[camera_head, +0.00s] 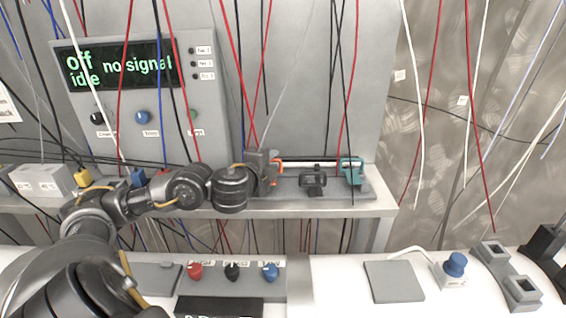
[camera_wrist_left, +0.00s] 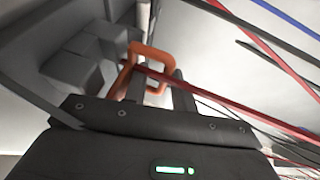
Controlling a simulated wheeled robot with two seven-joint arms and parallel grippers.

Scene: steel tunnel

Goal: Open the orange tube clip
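The orange tube clip (camera_head: 278,167) is at the left end of a white tube (camera_head: 310,163) on a grey holder on the back shelf. In the left wrist view the clip (camera_wrist_left: 152,52) is an orange loop just ahead of my fingers. My left gripper (camera_head: 266,168) is at the clip, and its body hides part of it. In the wrist view its two dark fingers (camera_wrist_left: 160,92) stand apart, with the lower part of the loop between them; firm contact cannot be made out. A teal clip (camera_head: 351,170) is at the tube's right end. My right gripper is not in view.
A panel (camera_head: 222,100) reading "off", "idle" and "no signal" stands behind my left arm. Red, black, white and blue cables hang around the shelf, and a red one crosses near the fingers (camera_wrist_left: 225,92). Knobs (camera_head: 232,271) and a grey plate (camera_head: 393,281) are on the front bench.

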